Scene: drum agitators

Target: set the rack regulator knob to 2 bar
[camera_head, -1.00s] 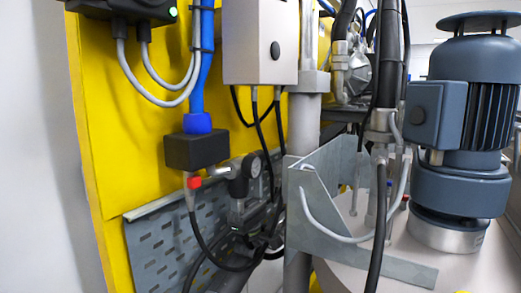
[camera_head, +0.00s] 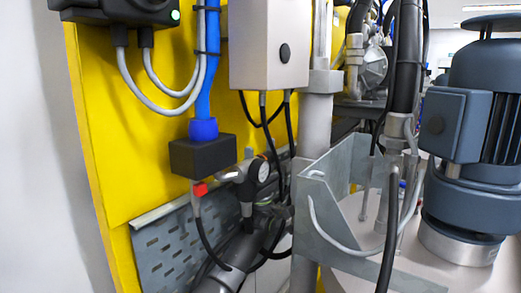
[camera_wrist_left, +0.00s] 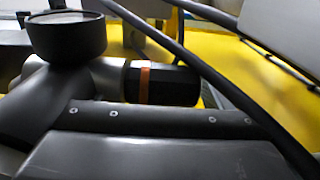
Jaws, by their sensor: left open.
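The rack regulator (camera_head: 246,190) is a small dark fitting with a round white-faced gauge (camera_head: 263,170), low on the yellow panel in the head view. In the left wrist view, a black ribbed cylinder with an orange band, which looks like its knob (camera_wrist_left: 172,84), lies sideways beside a grey body. The gauge reading and knob setting are too small or hidden to read. My left gripper (camera_head: 268,213) is open and empty just below the regulator, partly lost among dark hoses. I cannot tell whether it touches the knob. My right gripper is not in view.
A black box (camera_head: 202,155) on a blue hose hangs left of the regulator, with a red-tipped fitting (camera_head: 200,189) below. Black cables cross close to my gripper. A metal bracket (camera_head: 338,190) and grey motor (camera_head: 470,150) stand right. A perforated grey plate (camera_head: 165,250) lies lower left.

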